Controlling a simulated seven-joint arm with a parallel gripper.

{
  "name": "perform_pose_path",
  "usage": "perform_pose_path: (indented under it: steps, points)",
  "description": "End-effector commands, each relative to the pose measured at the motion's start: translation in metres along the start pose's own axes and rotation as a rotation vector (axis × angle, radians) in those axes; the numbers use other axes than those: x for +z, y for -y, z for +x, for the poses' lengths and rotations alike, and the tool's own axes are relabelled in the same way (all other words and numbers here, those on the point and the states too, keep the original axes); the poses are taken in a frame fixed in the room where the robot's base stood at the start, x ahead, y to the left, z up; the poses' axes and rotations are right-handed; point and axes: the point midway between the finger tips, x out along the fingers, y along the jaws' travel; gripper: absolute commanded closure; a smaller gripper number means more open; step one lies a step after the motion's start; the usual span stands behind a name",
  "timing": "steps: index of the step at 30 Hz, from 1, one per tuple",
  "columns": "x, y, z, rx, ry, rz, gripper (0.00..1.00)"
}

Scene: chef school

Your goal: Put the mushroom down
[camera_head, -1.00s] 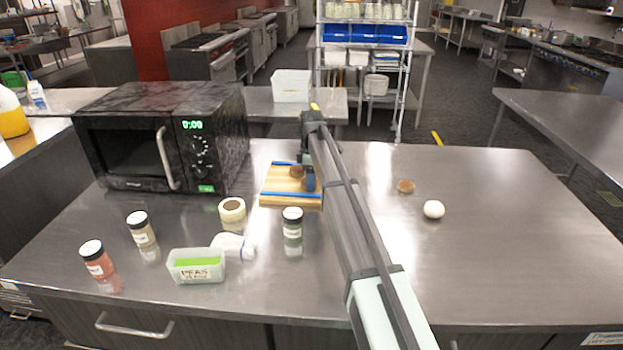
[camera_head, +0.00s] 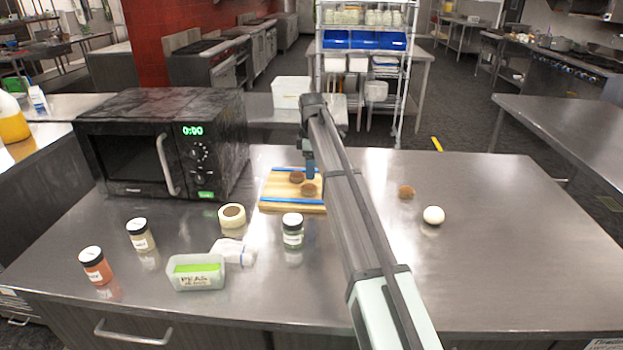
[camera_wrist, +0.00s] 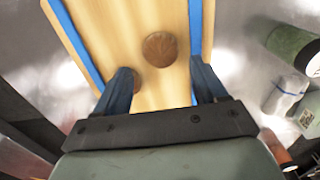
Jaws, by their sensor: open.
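A wooden cutting board (camera_head: 272,189) with blue strips lies in the middle of the counter; it also fills much of the wrist view (camera_wrist: 120,22). Two brown round mushrooms rest on it, a rear one (camera_head: 296,177) and a front one (camera_head: 309,190). The wrist view shows one brown round mushroom (camera_wrist: 160,49) whole, and another (camera_wrist: 137,84) partly hidden beside the left finger. My gripper (camera_head: 309,168) is over the board with fingers apart; the wrist view shows its open fingers (camera_wrist: 161,84) holding nothing.
A brown round piece (camera_head: 406,192) and a white ball-shaped item (camera_head: 433,215) lie to the right. A black microwave (camera_head: 165,140) stands left. A green-lidded box (camera_head: 196,272), a tape-like roll (camera_head: 232,215) and several jars sit in front. The right counter is mostly clear.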

Motion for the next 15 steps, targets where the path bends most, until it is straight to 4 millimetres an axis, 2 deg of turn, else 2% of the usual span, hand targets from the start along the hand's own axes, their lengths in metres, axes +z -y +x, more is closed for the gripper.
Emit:
perform_pose_path:
  steps: [3,6,15]
  points:
    - [0.0,-0.001,-0.021,0.002,-0.001,0.0,0.29]
    - [0.0,-0.001,-0.033,0.001,0.0,0.0,0.29]
    - [0.0,0.0,-0.049,0.0,0.0,0.0,0.29]
